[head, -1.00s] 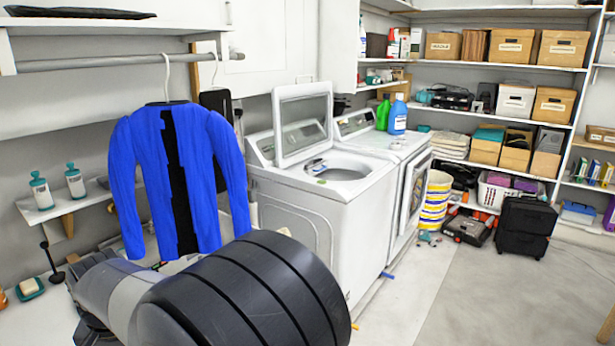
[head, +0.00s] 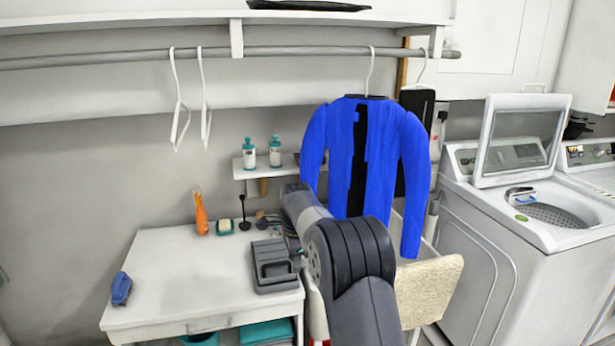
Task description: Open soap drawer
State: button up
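No drawer is clearly marked as the soap drawer. The white table (head: 165,262) at lower left has a front panel with a small handle (head: 207,326), which appears shut. The top-load washer (head: 500,240) at right has its lid up, and a small grey part (head: 520,196) shows at its opening; I cannot tell if it is a drawer. My arm reaches up from the bottom middle, between table and washer. No gripper fingers can be made out; the arm's far end is hidden.
A dark grey object (head: 274,268) lies on the table by my arm. An orange bottle (head: 201,215), a soap dish (head: 224,227) and a blue brush (head: 121,289) also stand there. A blue jacket (head: 335,155) hangs behind my arm, above a beige cloth (head: 428,290).

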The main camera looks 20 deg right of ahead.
aim_at(515, 196)
jog(key=l, duration=4.95)
jog(key=i+l, duration=0.25)
jog(key=l, duration=0.15)
jog(key=i+l, duration=0.55)
jog(key=l, duration=0.25)
